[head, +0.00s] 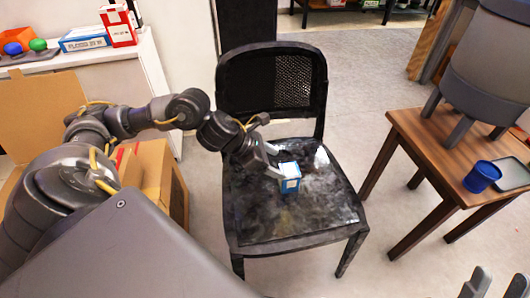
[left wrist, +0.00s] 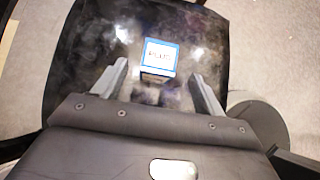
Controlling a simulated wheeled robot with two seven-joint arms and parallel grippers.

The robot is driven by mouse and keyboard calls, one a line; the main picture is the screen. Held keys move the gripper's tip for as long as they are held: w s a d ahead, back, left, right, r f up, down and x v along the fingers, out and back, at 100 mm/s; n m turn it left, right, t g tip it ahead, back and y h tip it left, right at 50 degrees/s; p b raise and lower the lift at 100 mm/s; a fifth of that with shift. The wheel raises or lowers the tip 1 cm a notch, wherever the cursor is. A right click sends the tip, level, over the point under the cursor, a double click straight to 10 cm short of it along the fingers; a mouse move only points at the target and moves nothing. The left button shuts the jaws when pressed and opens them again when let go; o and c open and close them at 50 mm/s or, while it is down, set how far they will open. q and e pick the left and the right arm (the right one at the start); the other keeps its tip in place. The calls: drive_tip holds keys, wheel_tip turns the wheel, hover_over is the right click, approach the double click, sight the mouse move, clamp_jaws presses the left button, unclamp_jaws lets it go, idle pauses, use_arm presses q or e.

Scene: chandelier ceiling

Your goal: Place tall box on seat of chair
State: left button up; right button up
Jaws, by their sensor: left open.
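A small blue box with a white label (head: 289,178) stands on the seat of the black chair (head: 262,215), near the middle of the seat. In the left wrist view the box (left wrist: 160,53) shows its labelled face, just ahead of the fingertips and roughly centred between them. My left gripper (head: 273,163) is open close beside the box, with a finger on either side of its line; it also shows in the left wrist view (left wrist: 158,75). My right gripper (head: 499,280) is at the lower right corner of the head view, its fingers apart and empty.
A wooden table (head: 440,150) at right carries a blue cup (head: 482,176) and a large grey stool-like object (head: 490,65). A white cabinet (head: 95,60) at left holds a red box (head: 118,25) and a flat blue box (head: 84,39). A cardboard box (head: 155,175) stands left of the chair.

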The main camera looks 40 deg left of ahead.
use_arm(q)
drive_tip(key=v, duration=0.5)
drive_tip(key=shift+s+p, duration=0.1)
drive_tip(key=shift+p, duration=0.2)
use_arm(e)
drive_tip(key=shift+w+a+f+g, duration=0.35)
drive_tip(key=shift+w+a+g, duration=0.3)
drive_tip(key=shift+g, duration=0.25)
drive_tip(key=shift+s, duration=0.1)
use_arm(q)
drive_tip(key=shift+r, duration=0.1)
